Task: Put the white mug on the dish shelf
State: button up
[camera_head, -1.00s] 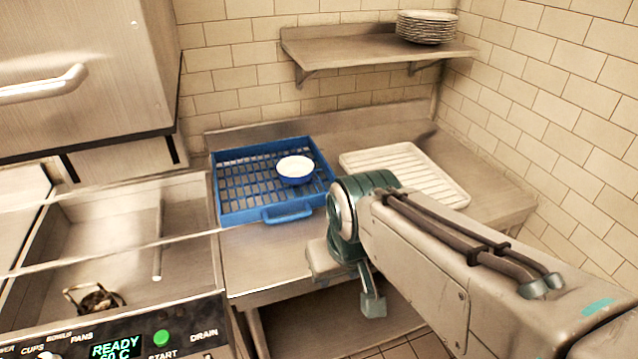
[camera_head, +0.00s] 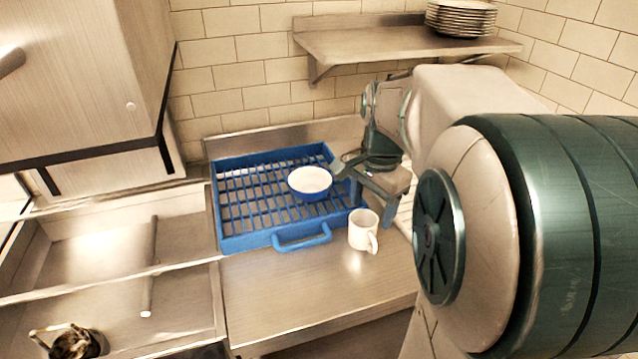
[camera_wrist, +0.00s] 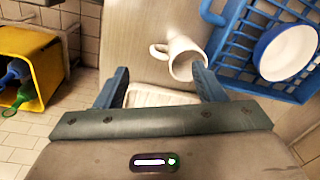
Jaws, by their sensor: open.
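The white mug (camera_head: 363,230) stands upright on the steel counter, just off the near right corner of the blue rack. It also shows in the wrist view (camera_wrist: 186,57), its handle pointing left there. My gripper (camera_head: 348,178) is open and empty, beyond the mug near the rack's right side. In the wrist view the mug lies ahead of the blue fingers (camera_wrist: 160,84), nearest the right one; I cannot tell whether they touch. The dish shelf (camera_head: 375,42) is on the back wall, with a stack of plates (camera_head: 460,17) at its right end.
The blue rack (camera_head: 245,243) holds a blue-and-white bowl (camera_head: 310,182). A white ribbed tray (camera_wrist: 150,97) is partly hidden by my arm. A yellow bin (camera_wrist: 38,60) with coloured bottles shows in the wrist view. The shelf's left and middle are bare.

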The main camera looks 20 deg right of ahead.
aim_at(372, 236)
jog(key=f, duration=0.5)
jog(key=w+d+f+m, duration=0.1)
jog(key=f, duration=0.3)
jog(key=w+d+f+m, duration=0.1)
jog(key=f, duration=0.4)
jog(key=shift+f+b, duration=0.35)
jog(key=c, duration=1.3)
grip_shut()
jog(key=shift+r, duration=0.2)
jog(key=shift+r, duration=0.25)
notch_tip(372, 236, up, 4)
jog(key=shift+d+f, duration=0.15)
jog(key=s+d+r, duration=0.5)
jog(key=d+r, duration=0.1)
jog(key=d, duration=0.4)
jog(key=shift+d+r+b, duration=0.15)
jog(key=shift+r+b, duration=0.1)
jog(key=shift+b, duration=0.05)
